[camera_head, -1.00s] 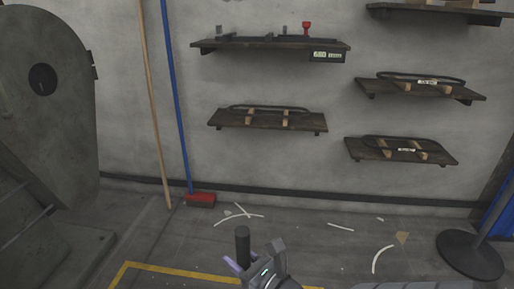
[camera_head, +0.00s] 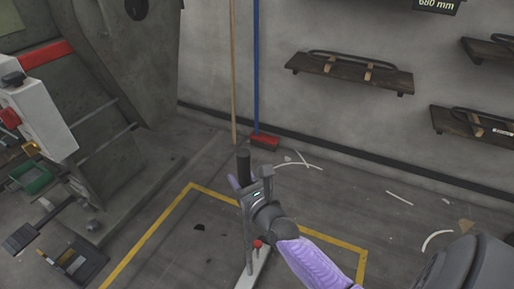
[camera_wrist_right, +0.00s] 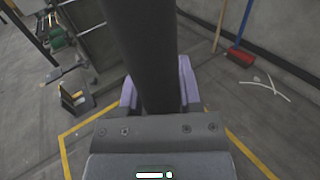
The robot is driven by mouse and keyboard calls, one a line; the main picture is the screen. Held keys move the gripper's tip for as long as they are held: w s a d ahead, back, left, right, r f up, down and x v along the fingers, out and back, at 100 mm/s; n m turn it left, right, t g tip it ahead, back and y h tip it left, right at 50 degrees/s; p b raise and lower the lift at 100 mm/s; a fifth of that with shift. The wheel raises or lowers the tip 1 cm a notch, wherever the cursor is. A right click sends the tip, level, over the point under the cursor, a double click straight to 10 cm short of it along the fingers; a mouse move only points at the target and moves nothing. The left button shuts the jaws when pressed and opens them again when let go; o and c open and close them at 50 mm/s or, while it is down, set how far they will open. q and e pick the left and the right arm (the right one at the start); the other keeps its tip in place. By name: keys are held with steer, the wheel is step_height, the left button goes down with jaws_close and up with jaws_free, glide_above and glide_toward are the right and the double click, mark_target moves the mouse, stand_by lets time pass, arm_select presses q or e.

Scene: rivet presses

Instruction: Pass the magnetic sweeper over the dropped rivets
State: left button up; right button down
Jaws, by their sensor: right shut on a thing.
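My right gripper (camera_head: 243,184) is shut on the black upright handle of the magnetic sweeper (camera_head: 243,162). The sweeper's shaft runs down below the gripper to a pale bar with a red knob (camera_head: 258,243), low in the head view. I cannot tell whether the bar touches the floor. In the right wrist view, the black handle (camera_wrist_right: 142,50) stands between the purple fingers of the same gripper (camera_wrist_right: 160,95). Small dark flecks (camera_head: 199,227) lie on the floor inside the yellow outline; I cannot make out single rivets. My left gripper is not in view.
A yellow line (camera_head: 150,240) marks a floor area around the sweeper. A grey machine with a white control box (camera_head: 40,120) and a green tray (camera_head: 33,178) stands left. A red-headed broom (camera_head: 264,141) leans at the wall. White curved strips (camera_head: 437,238) lie right.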

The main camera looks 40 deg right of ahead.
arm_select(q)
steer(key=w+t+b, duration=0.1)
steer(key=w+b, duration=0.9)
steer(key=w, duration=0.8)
arm_select(e)
steer(key=w+a, duration=0.5)
steer(key=w, duration=0.6)
steer(key=w+a, duration=0.4)
steer(key=w, duration=0.7)
arm_select(q)
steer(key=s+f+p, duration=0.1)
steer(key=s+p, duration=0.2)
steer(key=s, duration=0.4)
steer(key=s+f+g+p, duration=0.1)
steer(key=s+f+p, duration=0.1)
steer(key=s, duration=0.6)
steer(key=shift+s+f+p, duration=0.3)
steer(key=shift+p, duration=0.2)
arm_select(e)
step_height(320, 180, up, 9)
